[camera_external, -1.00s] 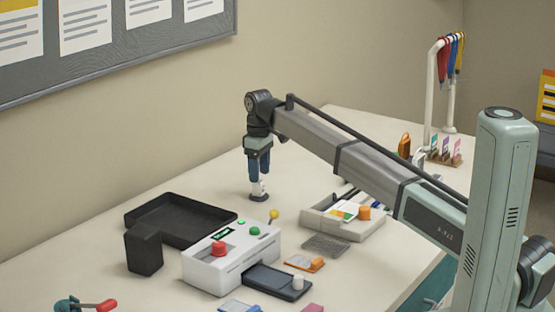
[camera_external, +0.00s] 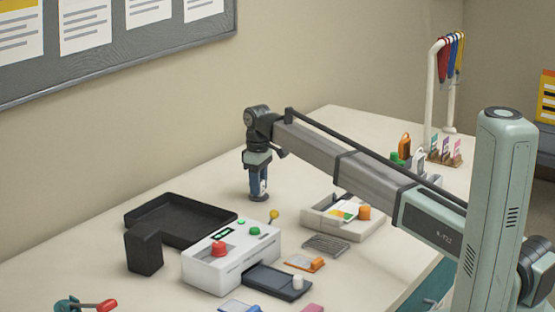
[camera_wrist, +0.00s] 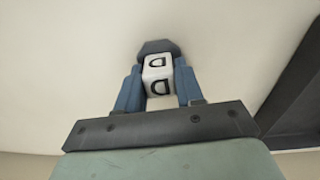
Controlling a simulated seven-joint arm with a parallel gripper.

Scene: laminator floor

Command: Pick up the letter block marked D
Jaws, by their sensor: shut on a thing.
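The white letter block (camera_wrist: 158,72) shows dark D marks on two faces in the wrist view. My gripper (camera_wrist: 159,88) has its two blue fingers closed on the block's left and right sides. In the external view, my gripper (camera_external: 259,188) points straight down near the back of the table, and a strip of the white block (camera_external: 264,180) shows at its fingers. A dark round base (camera_external: 259,197) sits on the table under the block. I cannot tell whether the block still touches it.
A black tray (camera_external: 165,208) lies to the left, with a black box (camera_external: 144,252) at its front. A white machine (camera_external: 217,270) with a red knob stands in front. A beige tray (camera_external: 355,232) with cards is to the right. Bare table surrounds my gripper.

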